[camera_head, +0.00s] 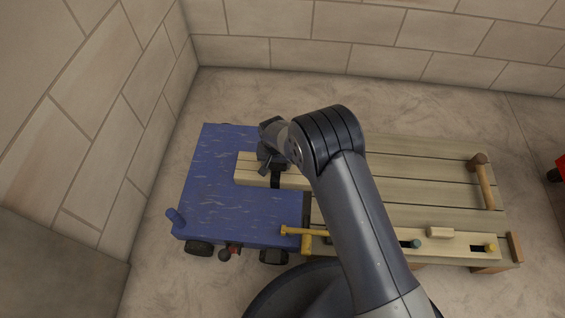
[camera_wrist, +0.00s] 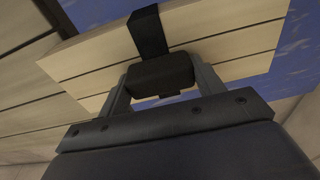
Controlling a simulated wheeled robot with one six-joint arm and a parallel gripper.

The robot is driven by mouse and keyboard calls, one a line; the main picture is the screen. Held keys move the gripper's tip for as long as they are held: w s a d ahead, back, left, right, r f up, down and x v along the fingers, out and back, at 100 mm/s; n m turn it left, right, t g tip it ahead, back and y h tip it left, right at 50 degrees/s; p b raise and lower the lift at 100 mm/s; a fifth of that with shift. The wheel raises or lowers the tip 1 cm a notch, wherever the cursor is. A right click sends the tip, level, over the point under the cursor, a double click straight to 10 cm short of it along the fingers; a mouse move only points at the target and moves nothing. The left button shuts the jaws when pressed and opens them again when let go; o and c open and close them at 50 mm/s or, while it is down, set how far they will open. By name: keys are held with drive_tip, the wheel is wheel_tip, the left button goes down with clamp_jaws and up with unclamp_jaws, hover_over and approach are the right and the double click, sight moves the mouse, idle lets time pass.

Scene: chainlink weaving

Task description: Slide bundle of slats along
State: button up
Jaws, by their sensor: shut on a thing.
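The bundle of slats (camera_head: 248,170) is a set of pale wooden strips lying side by side, with a black band (camera_head: 276,176) around it. In the head view its left part lies over the blue cart (camera_head: 215,205), and its right part passes behind my arm. My gripper (camera_head: 272,160) is over the band. In the wrist view my gripper (camera_wrist: 160,85) is shut on a dark block (camera_wrist: 158,74) joined to the band (camera_wrist: 148,32) across the slats (camera_wrist: 210,30). The far right end of the bundle is hidden by my arm in the head view.
A slatted wooden bench (camera_head: 400,180) adjoins the cart on the right. A mallet (camera_head: 482,180) lies on it, and a yellow-handled clamp (camera_head: 300,231) sits at the joint. Block walls (camera_head: 330,55) stand behind and left. A red object (camera_head: 562,168) is at the right edge.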

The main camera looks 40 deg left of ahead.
sight(253, 165)
drive_tip(key=shift+s+a, duration=0.85)
drive_tip(key=shift+a, duration=0.25)
drive_tip(key=shift+s+a, duration=0.8)
drive_tip(key=shift+a, duration=0.35)
drive_tip(key=shift+s+a, duration=0.85)
drive_tip(key=shift+a, duration=0.25)
drive_tip(key=o, duration=1.8)
drive_tip(key=shift+c, duration=0.2)
drive_tip(key=shift+d+f, duration=0.1)
wheel_tip(253, 165, up, 11)
drive_tip(key=s+p, duration=0.1)
drive_tip(key=p, duration=0.3)
drive_tip(key=shift+d+p, duration=0.3)
drive_tip(key=shift+d, duration=0.05)
drive_tip(key=f+b, duration=0.1)
drive_tip(key=f, duration=0.2)
drive_tip(key=f+b, duration=0.2)
drive_tip(key=f, duration=0.2)
drive_tip(key=w+f+b, duration=0.1)
drive_tip(key=f+b, duration=0.1)
drive_tip(key=f, duration=0.2)
drive_tip(key=shift+a+f, duration=0.15)
drive_tip(key=shift+a, duration=0.25)
drive_tip(key=shift+w+d+r, duration=0.25)
drive_tip(key=shift+w+d, duration=0.2)
drive_tip(key=shift+d, duration=0.1)
